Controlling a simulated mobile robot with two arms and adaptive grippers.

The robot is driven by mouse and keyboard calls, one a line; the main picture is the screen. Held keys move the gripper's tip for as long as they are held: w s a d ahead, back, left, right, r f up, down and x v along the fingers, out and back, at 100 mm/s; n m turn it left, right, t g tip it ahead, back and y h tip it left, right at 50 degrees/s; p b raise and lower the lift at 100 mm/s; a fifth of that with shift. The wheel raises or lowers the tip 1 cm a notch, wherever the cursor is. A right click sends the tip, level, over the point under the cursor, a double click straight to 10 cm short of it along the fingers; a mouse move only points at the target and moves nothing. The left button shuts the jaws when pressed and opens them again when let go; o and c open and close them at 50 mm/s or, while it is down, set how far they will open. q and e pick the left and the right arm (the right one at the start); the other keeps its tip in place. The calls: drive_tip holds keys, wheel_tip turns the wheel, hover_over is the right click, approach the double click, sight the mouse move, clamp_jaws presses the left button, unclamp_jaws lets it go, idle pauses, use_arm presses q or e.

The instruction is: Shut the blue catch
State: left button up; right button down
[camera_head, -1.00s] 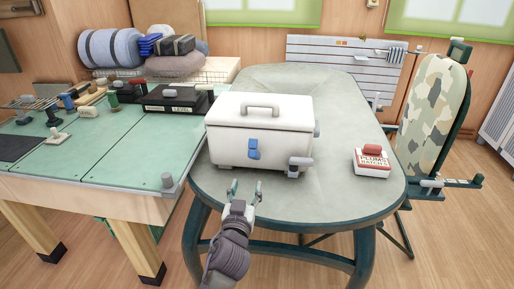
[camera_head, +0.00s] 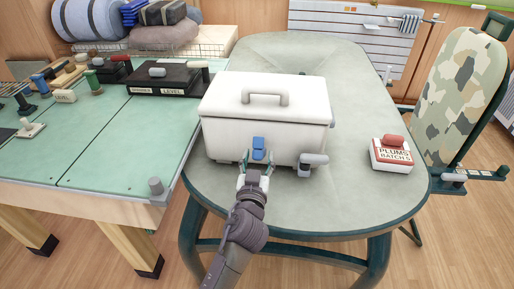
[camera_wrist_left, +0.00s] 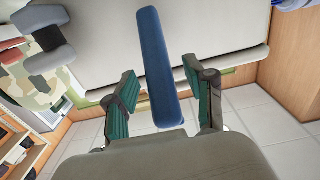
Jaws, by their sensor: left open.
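The blue catch (camera_head: 258,148) is on the front wall of the white crate (camera_head: 225,139), below the lid. The crate's lid is down, with a handle on top. My left gripper (camera_head: 256,172) is open at the crate's front, at the lower end of the catch. In the left wrist view the blue catch (camera_wrist_left: 158,65) reaches down between the two green-padded fingers of the gripper (camera_wrist_left: 160,100), with a gap on each side. I cannot tell whether the catch is fully flat against the crate. My right gripper is not in view.
The crate stands on a grey-green table (camera_head: 355,205). A grey clamp-like part (camera_head: 312,163) sticks out at the crate's front right. A red-and-white box (camera_head: 392,155) lies to the right. A green workbench (camera_head: 120,145) with tools adjoins on the left.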

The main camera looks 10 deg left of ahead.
use_arm(q)
drive_tip(key=shift+w, duration=0.1)
drive_tip(key=shift+r, duration=0.1)
clamp_jaws()
idle(0.4)
